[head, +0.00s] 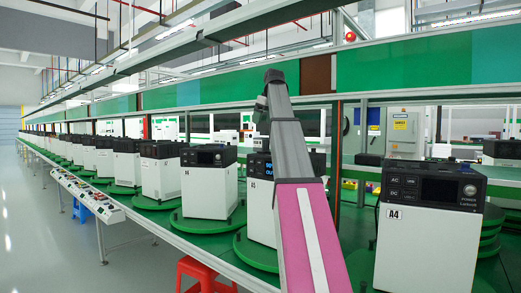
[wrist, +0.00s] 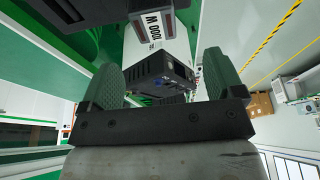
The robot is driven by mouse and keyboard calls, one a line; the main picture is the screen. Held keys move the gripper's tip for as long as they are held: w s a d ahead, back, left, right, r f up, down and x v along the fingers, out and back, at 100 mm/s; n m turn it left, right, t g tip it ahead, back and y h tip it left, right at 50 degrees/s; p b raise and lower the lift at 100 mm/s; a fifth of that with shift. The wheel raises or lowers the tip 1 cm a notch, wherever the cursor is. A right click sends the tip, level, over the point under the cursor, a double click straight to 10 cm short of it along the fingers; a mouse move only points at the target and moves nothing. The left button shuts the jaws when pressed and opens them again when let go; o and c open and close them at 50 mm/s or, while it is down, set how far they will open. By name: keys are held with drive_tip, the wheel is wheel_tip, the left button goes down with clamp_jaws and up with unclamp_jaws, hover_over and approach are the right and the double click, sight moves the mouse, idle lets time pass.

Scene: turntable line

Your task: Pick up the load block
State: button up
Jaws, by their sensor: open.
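In the wrist view my gripper (wrist: 160,85) is open, its two dark ribbed fingers spread wide with nothing held. No separate load block is clear in the head view, where my grey and pink arm crosses the middle.
A white unit with a black top, labelled A4 (head: 428,240), stands at the right. A long row of similar units, including one nearby (head: 209,185), sits on green turntables (head: 208,224). An overhead rail (head: 170,35) runs above. The left aisle floor (head: 30,230) is clear.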

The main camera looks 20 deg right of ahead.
sight(260, 142)
drive_tip(key=x, duration=0.5)
drive_tip(key=shift+f, duration=0.15)
drive_tip(key=shift+d+x, duration=0.2)
drive_tip(key=shift+x, duration=1.15)
drive_tip(key=shift+d+x, duration=0.2)
drive_tip(key=shift+x, duration=1.1)
drive_tip(key=c, duration=1.3)
